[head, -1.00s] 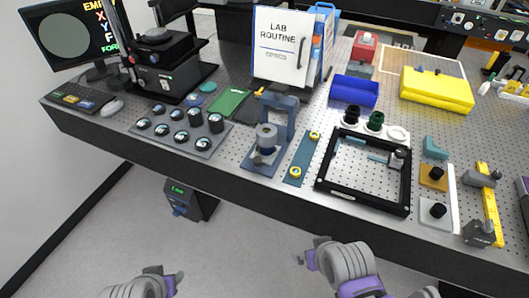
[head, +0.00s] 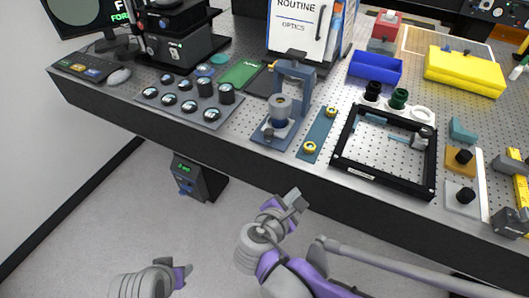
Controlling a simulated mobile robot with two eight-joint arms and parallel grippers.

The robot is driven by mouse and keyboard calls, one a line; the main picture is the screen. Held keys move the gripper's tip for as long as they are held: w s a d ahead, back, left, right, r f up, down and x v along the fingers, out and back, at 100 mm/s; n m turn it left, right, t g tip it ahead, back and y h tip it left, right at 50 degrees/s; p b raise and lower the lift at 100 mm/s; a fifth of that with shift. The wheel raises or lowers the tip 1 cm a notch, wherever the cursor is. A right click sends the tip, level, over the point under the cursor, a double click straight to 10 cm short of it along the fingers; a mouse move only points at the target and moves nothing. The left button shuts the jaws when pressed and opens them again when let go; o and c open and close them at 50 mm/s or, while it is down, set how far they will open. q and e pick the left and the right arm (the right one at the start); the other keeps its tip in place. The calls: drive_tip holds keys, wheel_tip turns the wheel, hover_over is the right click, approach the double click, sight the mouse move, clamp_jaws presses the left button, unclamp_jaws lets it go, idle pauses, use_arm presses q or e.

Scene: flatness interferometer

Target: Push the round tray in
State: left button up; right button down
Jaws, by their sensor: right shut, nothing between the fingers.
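The black interferometer (head: 172,52) stands at the back left of the bench, beside the monitor. A dark round piece (head: 166,3), which looks like the round tray, sits on top of it. The top edge of the view cuts it off, so I cannot tell how far out it is. My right gripper (head: 292,200) is shut and empty, in front of the bench's front edge and well apart from the interferometer. My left gripper (head: 184,272) is low in the view, over the floor; its fingers are not clear enough to tell open from shut.
Round lenses on a grey plate (head: 210,115) stand in front of the interferometer. A mouse (head: 119,77) and keypad (head: 88,67) lie to its left. A blue post stand (head: 265,138) and black frame (head: 382,181) fill the middle. A small box (head: 190,178) hangs below the bench edge.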

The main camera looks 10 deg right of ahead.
drive_tip(key=w+a+r+n+t+b, duration=0.2)
drive_tip(key=a+r+n+t+b, duration=0.15)
drive_tip(key=a+n+t, duration=0.45)
drive_tip(key=n+g, duration=0.1)
drive_tip(key=g, duration=0.1)
approach(275, 134)
drive_tip(key=w+r, duration=0.2)
drive_tip(key=w, duration=0.1)
drive_tip(key=shift+w, duration=0.1)
drive_tip(key=x, duration=0.5)
drive_tip(key=d+x, duration=0.1)
drive_tip(key=x, duration=0.1)
drive_tip(key=shift+d+r+p, duration=0.15)
drive_tip(key=shift+p, duration=0.2)
drive_tip(key=shift+s, duration=0.3)
